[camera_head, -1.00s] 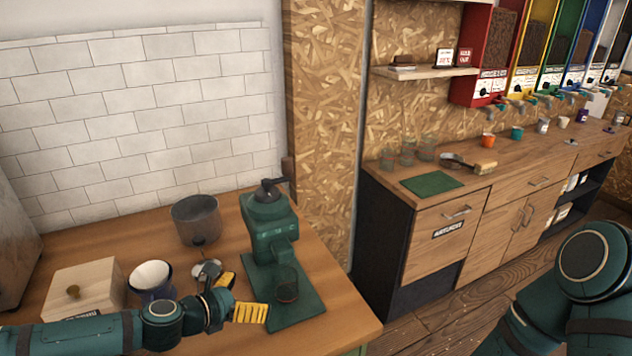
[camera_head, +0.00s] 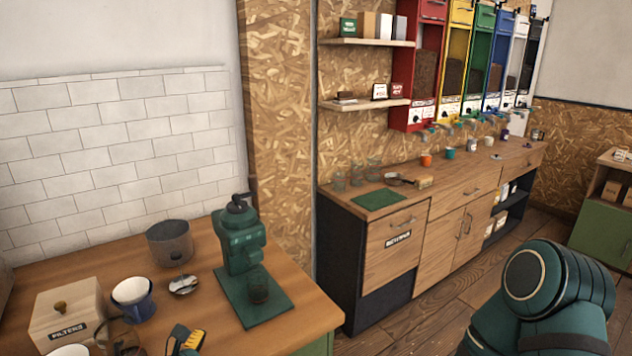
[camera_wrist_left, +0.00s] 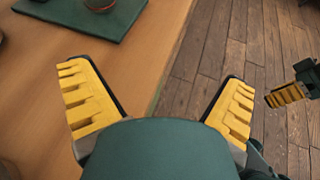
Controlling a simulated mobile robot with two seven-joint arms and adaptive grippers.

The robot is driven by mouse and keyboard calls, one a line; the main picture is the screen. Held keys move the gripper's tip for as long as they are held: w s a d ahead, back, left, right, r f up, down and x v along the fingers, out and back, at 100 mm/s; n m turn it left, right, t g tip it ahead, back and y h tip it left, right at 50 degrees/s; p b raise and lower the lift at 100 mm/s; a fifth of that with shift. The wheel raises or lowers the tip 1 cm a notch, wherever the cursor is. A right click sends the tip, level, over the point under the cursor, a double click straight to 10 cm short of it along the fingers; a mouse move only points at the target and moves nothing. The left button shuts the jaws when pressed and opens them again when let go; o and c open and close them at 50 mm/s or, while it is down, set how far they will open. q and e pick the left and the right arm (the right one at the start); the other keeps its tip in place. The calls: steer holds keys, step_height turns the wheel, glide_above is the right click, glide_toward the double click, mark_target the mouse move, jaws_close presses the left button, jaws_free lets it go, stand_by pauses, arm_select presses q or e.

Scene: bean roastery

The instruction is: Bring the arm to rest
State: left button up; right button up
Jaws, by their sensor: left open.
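My left gripper (camera_wrist_left: 158,82) is open and empty in the left wrist view, its two yellow-padded fingers wide apart over the front edge of the wooden counter. In the head view only part of my left gripper (camera_head: 187,341) shows at the bottom edge, in front of the counter things. My right arm (camera_head: 548,300) is at the bottom right of the head view, its gripper out of frame there. A yellow-padded finger of what looks like my right gripper (camera_wrist_left: 288,95) shows at the right edge of the left wrist view, above the floor.
Wooden floor (camera_head: 400,325) is open between the counters.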

arm_select(q)
steer(key=s+d+f+m+g, duration=0.5)
steer(key=s+d+f+m, duration=0.1)
steer(key=d+f+m, duration=0.5)
steer(key=s+a+f+m+g+y, duration=0.1)
steer(key=s+f+m+g+y, duration=0.2)
steer(key=s+f+m, duration=0.4)
steer(key=m+y, duration=0.1)
steer(key=m, duration=0.6)
steer(key=shift+s+a+m+g, duration=0.2)
steer(key=shift+m+g, duration=0.1)
steer(key=shift+m, duration=0.1)
steer(key=shift+c, duration=0.3)
